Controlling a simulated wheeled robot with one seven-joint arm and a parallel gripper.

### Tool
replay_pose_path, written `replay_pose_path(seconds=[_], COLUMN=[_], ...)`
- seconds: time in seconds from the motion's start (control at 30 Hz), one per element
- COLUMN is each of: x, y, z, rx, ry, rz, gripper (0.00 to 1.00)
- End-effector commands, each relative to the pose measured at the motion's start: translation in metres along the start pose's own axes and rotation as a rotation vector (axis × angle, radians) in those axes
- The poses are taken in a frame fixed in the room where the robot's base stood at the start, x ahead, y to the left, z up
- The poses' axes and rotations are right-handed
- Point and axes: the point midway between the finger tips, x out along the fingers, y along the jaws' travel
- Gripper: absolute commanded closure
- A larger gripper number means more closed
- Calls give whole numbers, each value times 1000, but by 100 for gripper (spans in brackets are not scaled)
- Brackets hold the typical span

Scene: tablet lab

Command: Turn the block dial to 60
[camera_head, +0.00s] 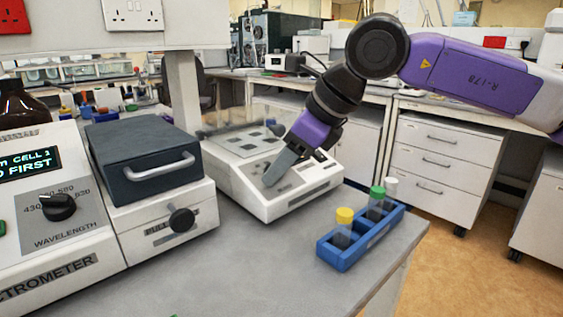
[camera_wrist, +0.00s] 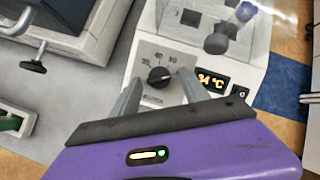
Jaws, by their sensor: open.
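The block heater (camera_head: 255,185) is a white box with a sloped front, at the middle of the bench in the head view. In the wrist view its black block dial (camera_wrist: 159,77) sits on a grey panel with small numbers around it. Its pointer setting is too small to read surely. The orange display (camera_wrist: 212,80) beside it seems to read 34 °C. My gripper (camera_head: 270,182) points down at the heater's front panel, hiding the dial in the head view. In the wrist view its open fingers (camera_wrist: 158,82) stand either side of the dial; contact cannot be told.
A spectrometer (camera_head: 60,260) with its own wavelength knob (camera_head: 59,207) and a dark-lidded box with a handle stand left of the heater. A blue rack (camera_head: 345,256) with capped tubes stands at right, near the bench edge.

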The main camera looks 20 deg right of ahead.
Motion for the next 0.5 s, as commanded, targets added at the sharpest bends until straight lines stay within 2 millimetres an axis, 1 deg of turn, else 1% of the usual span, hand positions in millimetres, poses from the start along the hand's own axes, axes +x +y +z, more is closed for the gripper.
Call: replay_pose_path(seconds=[0.17,0.27,0.5], x=[-7,-21,-60], y=[0,-1,-1], z=[1,1,1], rx=[-1,-1,-1], ry=[-1,-2,0], rz=[0,-2,-2], gripper=[47,47,47])
